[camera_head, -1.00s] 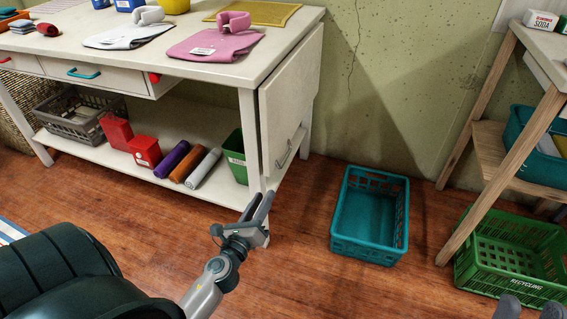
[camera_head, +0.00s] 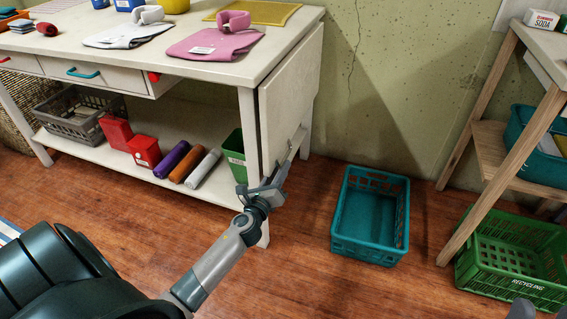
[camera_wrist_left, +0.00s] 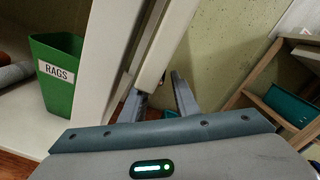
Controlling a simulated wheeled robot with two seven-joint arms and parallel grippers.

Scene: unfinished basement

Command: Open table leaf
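The white table (camera_head: 120,48) has a leaf (camera_head: 292,95) hanging down at its right end. My left gripper (camera_head: 281,174) is at the leaf's lower edge by the handle. In the left wrist view its fingers (camera_wrist_left: 159,88) are spread apart, one on either side of the leaf's lower edge (camera_wrist_left: 150,75). Whether they touch the leaf or handle cannot be told. Only a dark tip of my right gripper (camera_head: 522,309) shows at the bottom right.
A green rags bin (camera_head: 234,157) stands on the table's lower shelf. A teal crate (camera_head: 370,247) is on the floor right of the table. A green recycling crate (camera_head: 512,262) sits under a wooden shelf unit (camera_head: 495,165). Cloths lie on the tabletop.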

